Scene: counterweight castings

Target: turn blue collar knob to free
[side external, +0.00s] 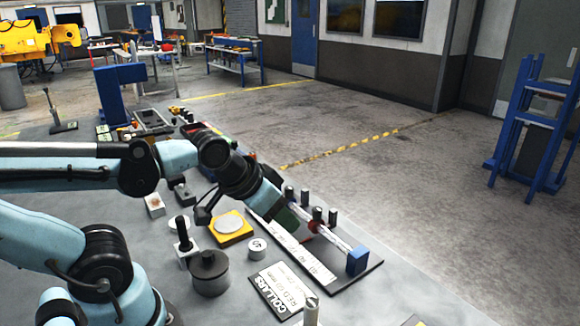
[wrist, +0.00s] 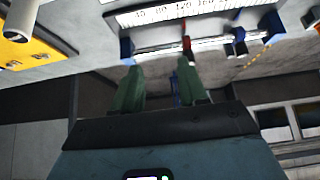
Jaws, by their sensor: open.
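A silvery shaft (wrist: 158,49) runs between two blue end blocks, one at left (wrist: 126,48) and one at right (wrist: 272,25) in the wrist view. A red collar (wrist: 186,43) sits on it near my right fingertip. A bluish collar (wrist: 238,34) with dark knob parts sits farther right; its knob setting cannot be read. In the side view, several dark upright knobs (side external: 317,214) stand along the rail, beside a blue end block (side external: 357,262). My gripper (wrist: 160,66) has green fingers spread apart with nothing clearly between them. It is low by the rail, partly hiding it in the side view.
A numbered scale strip (side external: 300,252) lies along the rail. A collar card (side external: 283,290) lies in front. A yellow plate with a grey disc (side external: 231,226), a dark cylinder (side external: 209,272) and a small marked round weight (side external: 257,249) stand left of the rail.

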